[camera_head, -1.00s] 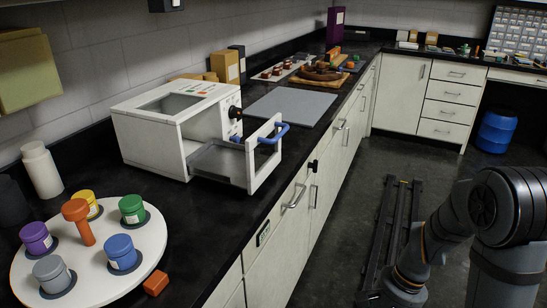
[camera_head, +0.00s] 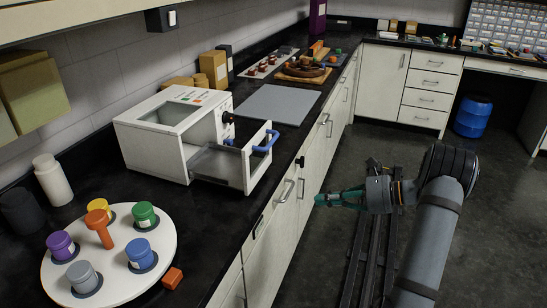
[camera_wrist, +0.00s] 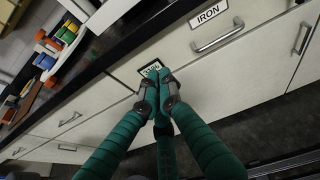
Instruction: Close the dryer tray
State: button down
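The dryer is a white box (camera_head: 158,150) on the black counter in the head view. Its tray (camera_head: 215,165) is pulled out of the front, with a white front frame (camera_head: 257,178) and a blue handle (camera_head: 266,141). My gripper (camera_head: 318,200), with teal fingers, is out over the floor, to the right of the tray and lower in the picture, apart from the handle. In the wrist view my gripper (camera_wrist: 158,82) has its fingertips together with nothing between them, in front of cabinet drawers. I cannot make out the dryer in the wrist view.
A white round stand (camera_head: 120,285) with several coloured jars stands at the front left. An orange block (camera_head: 172,278) lies beside it. A grey mat (camera_head: 275,104) lies behind the dryer. Cabinet handles (camera_head: 286,191) stick out below the counter edge.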

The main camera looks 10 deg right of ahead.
notch_tip(320, 180, up, 10)
jog(key=w+a+r+m+t+y, duration=0.1)
jog(key=w+m+t+y, duration=0.1)
jog(key=w+t+y, duration=0.1)
jog(key=x, duration=0.4)
jog(key=p+x, duration=0.1)
jog(key=x, duration=0.4)
jog(key=p+x, duration=0.1)
jog(key=x, duration=0.3)
jog(key=shift+s+a+f, duration=0.15)
jog(key=shift+a+f, duration=0.15)
jog(key=shift+f, duration=0.1)
